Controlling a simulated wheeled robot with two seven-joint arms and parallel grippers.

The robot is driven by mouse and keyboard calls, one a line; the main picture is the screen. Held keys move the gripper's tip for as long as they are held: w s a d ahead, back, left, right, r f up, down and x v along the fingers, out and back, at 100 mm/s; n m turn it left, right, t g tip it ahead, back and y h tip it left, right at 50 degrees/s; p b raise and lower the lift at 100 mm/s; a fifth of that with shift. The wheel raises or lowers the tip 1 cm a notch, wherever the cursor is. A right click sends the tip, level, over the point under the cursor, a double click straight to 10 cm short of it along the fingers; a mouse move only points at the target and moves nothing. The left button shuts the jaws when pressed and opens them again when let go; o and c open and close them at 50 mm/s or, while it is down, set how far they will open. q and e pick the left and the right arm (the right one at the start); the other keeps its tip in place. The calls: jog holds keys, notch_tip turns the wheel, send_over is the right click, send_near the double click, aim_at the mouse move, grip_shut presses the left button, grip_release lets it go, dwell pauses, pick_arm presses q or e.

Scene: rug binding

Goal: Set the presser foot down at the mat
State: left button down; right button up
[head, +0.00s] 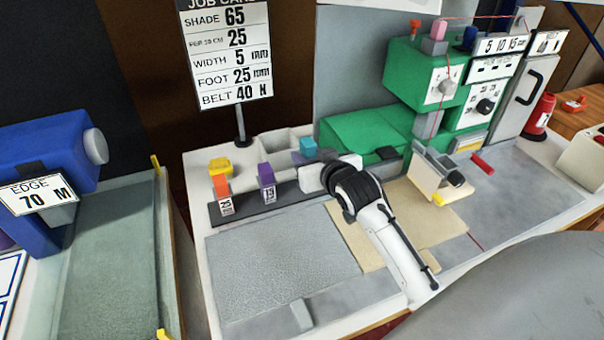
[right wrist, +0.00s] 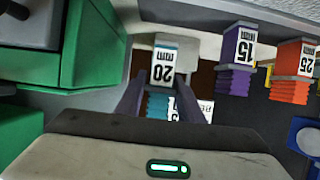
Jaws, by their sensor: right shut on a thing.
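My right gripper (head: 316,155) is above the back of the white bench. In the right wrist view its fingers (right wrist: 160,105) are shut on a teal presser foot (right wrist: 158,105) with a 20 mm label, upside down in that picture. The teal foot's top (head: 308,146) shows in the head view; the gripper hides the rest. A grey textured mat (head: 275,262) lies at the bench's front left, in front of the gripper and apart from the foot. My left gripper is not in view.
A purple foot (head: 266,174) marked 15 and an orange foot (head: 222,186) marked 25 stand on a dark rack (head: 238,217). The green machine (head: 365,132) is right of the gripper. A beige piece (head: 365,245) lies beside the mat.

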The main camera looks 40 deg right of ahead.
jog(key=shift+f, duration=2.05)
jog(key=shift+f+b, duration=0.2)
jog(key=shift+b, duration=0.1)
jog(key=o, duration=1.2)
jog(key=shift+o, duration=0.2)
jog(key=shift+r, duration=0.1)
jog(key=shift+s+r, duration=0.1)
jog(key=shift+r, duration=0.05)
jog(key=p+v, duration=0.1)
jog(key=v, duration=1)
jog(key=shift+s+a+r, duration=0.1)
jog(key=shift+s, duration=0.3)
